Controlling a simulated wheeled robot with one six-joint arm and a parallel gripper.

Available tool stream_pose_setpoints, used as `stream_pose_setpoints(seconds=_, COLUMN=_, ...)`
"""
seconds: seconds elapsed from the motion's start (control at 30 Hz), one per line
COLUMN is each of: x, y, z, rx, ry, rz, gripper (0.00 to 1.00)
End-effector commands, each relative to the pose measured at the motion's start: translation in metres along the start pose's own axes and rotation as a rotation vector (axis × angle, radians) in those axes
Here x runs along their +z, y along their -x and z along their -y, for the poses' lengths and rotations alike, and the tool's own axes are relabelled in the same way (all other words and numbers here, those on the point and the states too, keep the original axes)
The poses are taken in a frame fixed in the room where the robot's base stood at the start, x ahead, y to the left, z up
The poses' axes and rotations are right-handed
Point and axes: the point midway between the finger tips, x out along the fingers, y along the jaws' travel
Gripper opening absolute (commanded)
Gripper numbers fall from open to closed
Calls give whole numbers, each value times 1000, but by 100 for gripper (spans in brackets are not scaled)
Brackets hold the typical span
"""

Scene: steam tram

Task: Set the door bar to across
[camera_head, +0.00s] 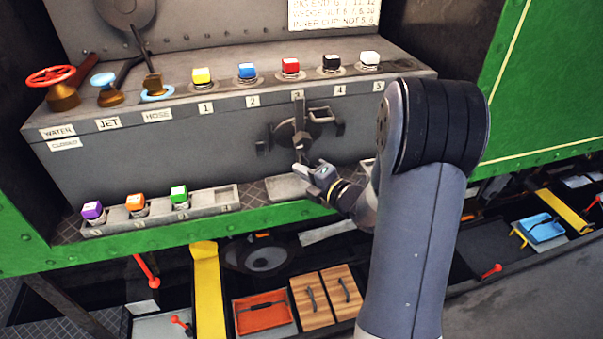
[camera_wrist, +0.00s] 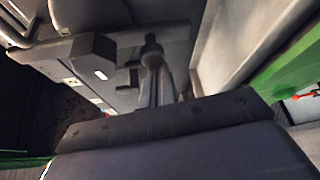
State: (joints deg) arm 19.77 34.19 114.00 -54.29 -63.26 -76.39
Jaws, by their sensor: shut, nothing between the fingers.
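The door bar (camera_head: 299,125) is a dark bar on a round plate, on the front of the grey firebox-like casing. In the head view it stands nearly upright, not across. Dark brackets sit to either side, the left one (camera_head: 262,146) lower and the right one (camera_head: 340,128) higher. My gripper (camera_head: 300,170) is shut and empty, just below the bar's lower end; I cannot tell whether it touches. In the wrist view a dark round-ended upright piece (camera_wrist: 152,70), perhaps the bar, shows beyond a large dark part of mine. The fingertips are not clear there.
Coloured cubes stand on the shelf above, among them a red one (camera_head: 290,67). A lower tray (camera_head: 222,198) holds purple, orange and green cubes. The red wheel valve (camera_head: 52,77) is far left. The green ledge (camera_head: 150,238) runs below my gripper.

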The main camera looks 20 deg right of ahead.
Motion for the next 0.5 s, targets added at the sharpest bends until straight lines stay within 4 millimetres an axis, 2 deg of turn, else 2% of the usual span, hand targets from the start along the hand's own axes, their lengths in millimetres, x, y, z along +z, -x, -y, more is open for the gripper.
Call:
stream_pose_setpoints(seconds=0.27, x=4, y=2, z=3, rx=-28, ry=58, rz=2, gripper=0)
stream_pose_setpoints(seconds=0.5, x=12, y=6, z=6, rx=-93, ry=189, rz=4, gripper=0)
